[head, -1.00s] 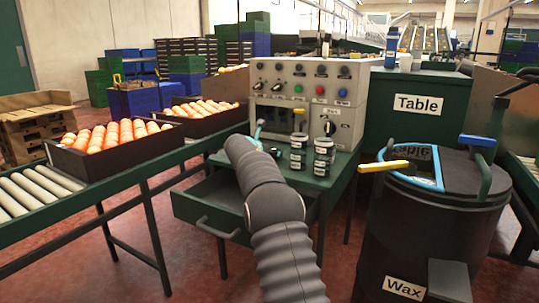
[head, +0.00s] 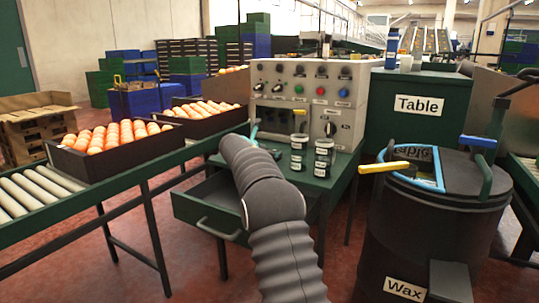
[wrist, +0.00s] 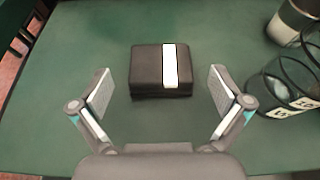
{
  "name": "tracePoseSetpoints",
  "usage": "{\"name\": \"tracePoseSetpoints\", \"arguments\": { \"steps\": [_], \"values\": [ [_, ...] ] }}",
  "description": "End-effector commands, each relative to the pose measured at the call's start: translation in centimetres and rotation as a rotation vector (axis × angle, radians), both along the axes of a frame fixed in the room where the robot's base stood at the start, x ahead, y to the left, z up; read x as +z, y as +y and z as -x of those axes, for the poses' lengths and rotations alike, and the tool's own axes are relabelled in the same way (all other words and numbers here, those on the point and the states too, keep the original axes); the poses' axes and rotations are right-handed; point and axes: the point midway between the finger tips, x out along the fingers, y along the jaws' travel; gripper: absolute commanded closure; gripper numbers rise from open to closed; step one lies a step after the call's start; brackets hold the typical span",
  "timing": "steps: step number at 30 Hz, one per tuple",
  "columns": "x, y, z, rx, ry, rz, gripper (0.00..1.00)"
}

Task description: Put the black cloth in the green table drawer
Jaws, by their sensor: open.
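The black cloth (wrist: 146,70) is a folded, flat block with a white strip across it. It lies on the green table (wrist: 90,35). In the wrist view my gripper (wrist: 160,82) is open and empty, with one finger on each side of the cloth and clear gaps to it. In the head view my arm hides most of the gripper and the spot around it. The green table's drawer (head: 190,206) is pulled out below the tabletop, at the front left. The visible part of its inside looks empty.
Dark jars (head: 299,152) stand on the tabletop right of my gripper, close to its right finger in the wrist view (wrist: 275,92). A control panel (head: 308,100) stands behind.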

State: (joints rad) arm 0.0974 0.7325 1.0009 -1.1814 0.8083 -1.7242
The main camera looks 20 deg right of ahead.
Motion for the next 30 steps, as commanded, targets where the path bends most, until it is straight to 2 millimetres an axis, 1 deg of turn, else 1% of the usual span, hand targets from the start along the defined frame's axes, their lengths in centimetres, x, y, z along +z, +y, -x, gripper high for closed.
{"name": "tracePoseSetpoints", "arguments": {
  "steps": [1, 6, 12, 18, 25, 28, 29, 30],
  "values": [
    [0.6, 0.9, 0.6, 0.003, -0.001, 0.001, 0.0],
    [1.9, 3.5, 2.6, 0.003, -0.001, 0.001, 0.0],
    [3.0, 5.7, 4.4, 0.002, 0.001, 0.002, 0.0],
    [3.4, 6.5, 5.1, -0.001, 0.0, 0.002, 0.0],
    [3.7, 6.7, 5.5, -0.004, -0.006, -0.009, 0.0],
    [4.2, 6.9, 6.8, -0.027, -0.038, -0.063, 0.0],
    [4.5, 7.0, 7.5, -0.04, -0.055, -0.091, 0.0],
    [4.8, 7.1, 8.7, -0.061, -0.082, -0.138, 0.0]
  ]
}}
